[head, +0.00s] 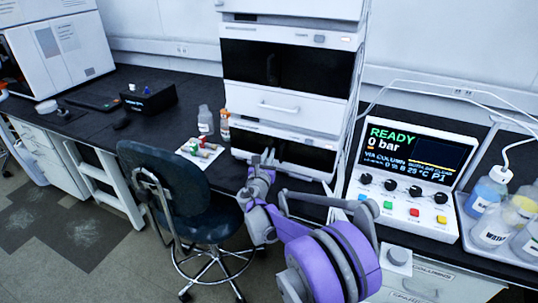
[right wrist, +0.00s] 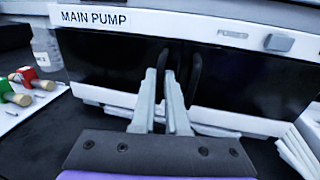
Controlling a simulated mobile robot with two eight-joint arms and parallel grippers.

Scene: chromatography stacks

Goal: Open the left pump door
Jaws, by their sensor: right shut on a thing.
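The main pump, labelled "MAIN PUMP" (right wrist: 93,18), is the lowest module of the stack (head: 290,168). Its left door (right wrist: 105,62) is a dark panel, also seen in the head view (head: 246,137), and it looks flush with the front. The right door (right wrist: 255,80) is a like dark panel. My right gripper (right wrist: 161,76) reaches the front of the pump, also in the head view (head: 263,158). Its fingers are shut on the black left door handle (right wrist: 164,57), partly hidden between them. The right door handle (right wrist: 196,70) stands just right of the fingers. My left gripper is out of view.
A control box (head: 415,180) stands right, with solvent bottles (head: 490,215) beyond. A dark chair (head: 168,185) is at the bench front. White tubes (right wrist: 297,150) lie close to the right.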

